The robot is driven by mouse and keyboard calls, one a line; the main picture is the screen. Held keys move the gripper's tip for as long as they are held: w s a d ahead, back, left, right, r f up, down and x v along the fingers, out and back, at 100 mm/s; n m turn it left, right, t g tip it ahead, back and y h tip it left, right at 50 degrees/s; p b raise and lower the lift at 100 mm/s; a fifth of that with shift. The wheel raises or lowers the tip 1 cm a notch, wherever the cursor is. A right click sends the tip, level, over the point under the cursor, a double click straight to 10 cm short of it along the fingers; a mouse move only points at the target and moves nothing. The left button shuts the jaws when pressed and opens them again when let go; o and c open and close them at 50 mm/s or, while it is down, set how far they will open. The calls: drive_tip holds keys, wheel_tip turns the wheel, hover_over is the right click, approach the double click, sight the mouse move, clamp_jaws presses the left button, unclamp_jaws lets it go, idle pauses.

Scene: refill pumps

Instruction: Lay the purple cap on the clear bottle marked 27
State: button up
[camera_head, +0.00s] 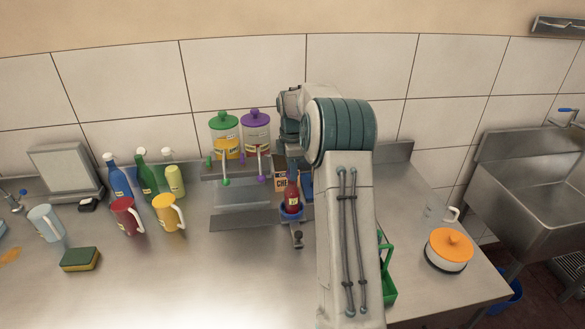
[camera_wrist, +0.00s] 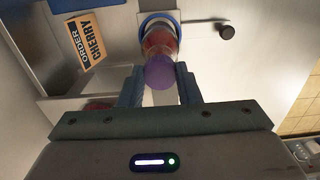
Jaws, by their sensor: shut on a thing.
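The purple cap (camera_wrist: 160,73) is between the two fingertips of my gripper (camera_wrist: 159,82) in the wrist view, and the gripper is shut on it. Behind the cap in that view is a clear bottle (camera_wrist: 157,42) with red contents. The cap overlaps the bottle's top in the picture; I cannot tell whether they touch. In the head view the bottle (camera_head: 292,197) stands upright in a blue ring, with a pale label whose number I cannot read. My arm hides the gripper and cap in the head view.
An ORDER CHERRY card (camera_wrist: 86,41) stands beside the bottle. Green-lidded (camera_head: 226,134) and purple-lidded (camera_head: 256,131) pump jars stand behind on the left. Red (camera_head: 125,216) and yellow (camera_head: 167,213) jugs are further left. An orange-lidded pot (camera_head: 449,249) sits right.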

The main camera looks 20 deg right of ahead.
drive_tip(key=shift+f, duration=0.5)
drive_tip(key=o, duration=0.9)
drive_tip(key=shift+c, duration=0.2)
drive_tip(key=shift+r, duration=0.15)
wheel_tip(320, 180, up, 7)
drive_tip(key=p, duration=0.5)
